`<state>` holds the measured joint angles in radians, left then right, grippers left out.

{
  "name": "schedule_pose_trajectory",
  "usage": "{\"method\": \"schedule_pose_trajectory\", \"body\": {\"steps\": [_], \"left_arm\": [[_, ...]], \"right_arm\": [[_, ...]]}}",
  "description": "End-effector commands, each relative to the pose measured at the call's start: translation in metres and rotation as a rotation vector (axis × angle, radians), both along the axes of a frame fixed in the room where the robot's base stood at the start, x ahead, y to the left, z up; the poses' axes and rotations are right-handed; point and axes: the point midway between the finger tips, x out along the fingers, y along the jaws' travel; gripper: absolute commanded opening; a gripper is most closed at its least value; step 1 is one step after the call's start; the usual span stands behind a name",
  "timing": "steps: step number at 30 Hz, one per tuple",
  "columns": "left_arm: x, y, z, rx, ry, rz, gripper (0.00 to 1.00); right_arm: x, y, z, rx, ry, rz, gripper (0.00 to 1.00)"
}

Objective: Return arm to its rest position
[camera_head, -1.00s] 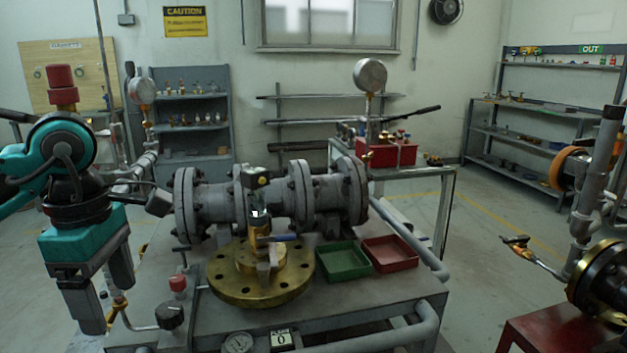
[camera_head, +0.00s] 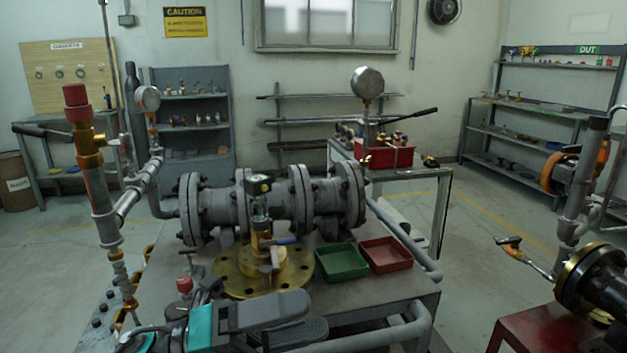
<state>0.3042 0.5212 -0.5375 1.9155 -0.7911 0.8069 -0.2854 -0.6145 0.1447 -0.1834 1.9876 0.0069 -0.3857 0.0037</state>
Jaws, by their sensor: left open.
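My left gripper (camera_head: 312,318) is low at the front of the picture, in front of the steel table. It is a teal and grey gripper with its two dark fingers pointing right, apart and holding nothing that I can see. Just behind it is the brass flange (camera_head: 226,272) with the small valve (camera_head: 261,225) standing upright on it. The gripper hides the table's front left part and the near rim of the flange. My right gripper is not in view.
A grey flanged pipe (camera_head: 275,205) lies across the table. A green tray (camera_head: 342,262) and a red tray (camera_head: 386,254) sit right of the flange. An upright pipe with a red cap (camera_head: 76,95) stands at the left.

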Motion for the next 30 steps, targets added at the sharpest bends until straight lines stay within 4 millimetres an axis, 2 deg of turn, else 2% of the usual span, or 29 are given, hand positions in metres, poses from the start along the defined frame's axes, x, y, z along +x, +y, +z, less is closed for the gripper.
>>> {"method": "schedule_pose_trajectory", "body": {"steps": [2,5,8,9,11,13,15,18,21,24,30], "left_arm": [[0.017,0.011,-0.006,-0.150,0.239,0.119,0.76],[0.039,0.034,-0.029,-0.318,0.541,0.273,0.76],[0.051,0.063,-0.072,-0.470,0.855,0.431,0.76],[0.051,0.076,-0.094,-0.526,0.983,0.496,0.76],[0.046,0.094,-0.131,-0.608,1.176,0.594,0.76],[0.030,0.114,-0.176,-0.695,1.399,0.710,0.76],[0.008,0.130,-0.217,-0.767,1.591,0.811,0.76],[-0.027,0.144,-0.261,-0.842,1.807,0.925,0.76],[-0.055,0.151,-0.289,-0.889,1.948,1.001,0.76],[-0.072,0.155,-0.303,-0.914,2.024,1.042,0.76],[-0.077,0.156,-0.308,-0.922,2.051,1.057,0.76]], "right_arm": [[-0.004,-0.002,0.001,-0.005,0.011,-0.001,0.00],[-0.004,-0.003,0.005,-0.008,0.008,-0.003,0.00],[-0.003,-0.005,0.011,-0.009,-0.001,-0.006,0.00],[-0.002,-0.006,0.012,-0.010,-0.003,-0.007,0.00],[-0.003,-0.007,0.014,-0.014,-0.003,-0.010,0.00],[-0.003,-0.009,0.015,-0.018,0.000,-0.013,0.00],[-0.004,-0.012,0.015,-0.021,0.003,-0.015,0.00],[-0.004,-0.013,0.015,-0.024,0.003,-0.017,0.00],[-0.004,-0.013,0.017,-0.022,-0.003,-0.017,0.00],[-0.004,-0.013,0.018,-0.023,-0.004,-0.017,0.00],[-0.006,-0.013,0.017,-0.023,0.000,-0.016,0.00]]}}
